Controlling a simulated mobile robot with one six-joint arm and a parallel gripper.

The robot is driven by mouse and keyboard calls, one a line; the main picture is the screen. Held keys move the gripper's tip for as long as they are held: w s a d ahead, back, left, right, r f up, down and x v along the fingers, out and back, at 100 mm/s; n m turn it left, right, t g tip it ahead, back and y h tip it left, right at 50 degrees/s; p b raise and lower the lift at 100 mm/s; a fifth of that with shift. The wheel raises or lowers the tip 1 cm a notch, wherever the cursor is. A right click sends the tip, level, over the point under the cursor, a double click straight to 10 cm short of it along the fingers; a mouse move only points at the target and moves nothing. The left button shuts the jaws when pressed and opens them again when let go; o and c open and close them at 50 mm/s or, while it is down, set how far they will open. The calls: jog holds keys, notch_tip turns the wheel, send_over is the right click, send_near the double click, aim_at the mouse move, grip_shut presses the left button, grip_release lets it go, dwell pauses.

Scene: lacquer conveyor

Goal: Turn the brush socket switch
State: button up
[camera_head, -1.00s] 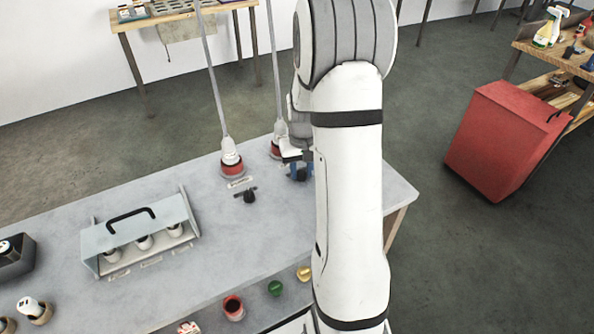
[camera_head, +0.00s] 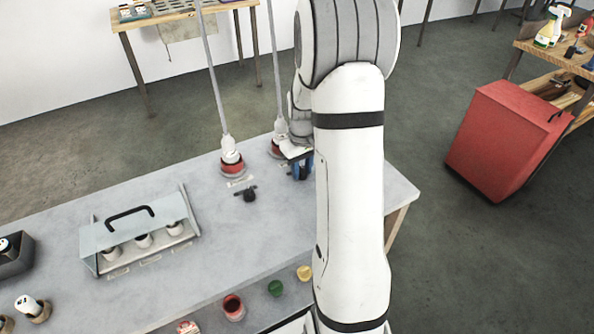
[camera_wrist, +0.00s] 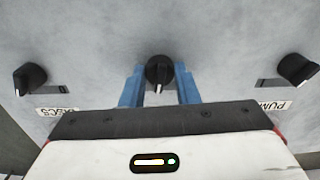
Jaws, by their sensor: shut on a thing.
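A black rotary switch knob (camera_wrist: 158,72) with a pale pointer line sits between the blue fingers of my gripper (camera_wrist: 160,84) in the wrist view. The fingers are shut on it, and its pointer line points down toward the gripper body. Its label is not visible, so I cannot read whether it is the brush socket switch. In the head view my gripper (camera_head: 302,167) is low over the right part of the bench, beside the rear red-based fitting (camera_head: 277,149); my arm partly hides this area.
Two more black knobs stand left (camera_wrist: 30,78) and right (camera_wrist: 298,68) in the wrist view, beside partly hidden labels. A red-based fitting (camera_head: 232,166) with a pole and a black knob (camera_head: 250,195) are left of my gripper. A handled case (camera_head: 130,240) stands farther left on the bench.

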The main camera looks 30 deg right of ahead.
aim_at(302, 169)
jog(key=n, duration=0.4)
jog(key=shift+b, duration=0.35)
jog(key=shift+n, duration=2.1)
jog(key=o, duration=1)
jog(key=shift+r, duration=0.1)
notch_tip(302, 169, up, 8)
jog(key=shift+f, duration=0.2)
